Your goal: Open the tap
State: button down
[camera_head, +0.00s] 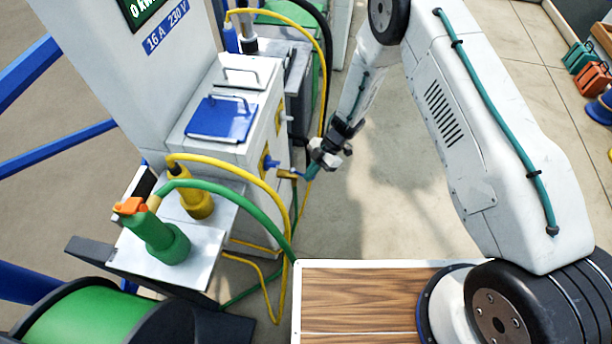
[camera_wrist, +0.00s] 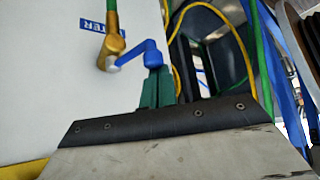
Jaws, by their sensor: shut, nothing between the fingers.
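The tap has a brass body (camera_wrist: 113,42) on the white pedestal's side wall in the wrist view. Its blue lever (camera_wrist: 138,52) reaches out to the right of the brass, and its end bends toward my fingers. In the head view the brass tap (camera_head: 286,174) and blue lever (camera_head: 272,163) show small on the pedestal's right side. My gripper (camera_wrist: 157,82) has green fingers, shut and empty, right at the lever's end; I cannot tell whether they touch it. In the head view my gripper (camera_head: 312,172) is just right of the tap.
The white pedestal (camera_head: 228,125) carries a blue socket lid (camera_head: 222,117). Yellow (camera_head: 285,205) and green cables (camera_head: 240,200) hang close to the tap. A green reel (camera_head: 75,318) stands at the lower left. The floor (camera_head: 375,190) right of the pedestal is clear.

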jog(key=shift+w+d, duration=0.25)
jog(key=shift+w, duration=0.15)
jog(key=shift+w+d, duration=0.2)
jog(key=shift+w, duration=0.6)
jog(key=w+d+r, duration=0.2)
jog(key=w+r, duration=0.4)
jog(key=r, duration=0.1)
jog(key=shift+r, duration=0.35)
jog(key=shift+s, duration=0.1)
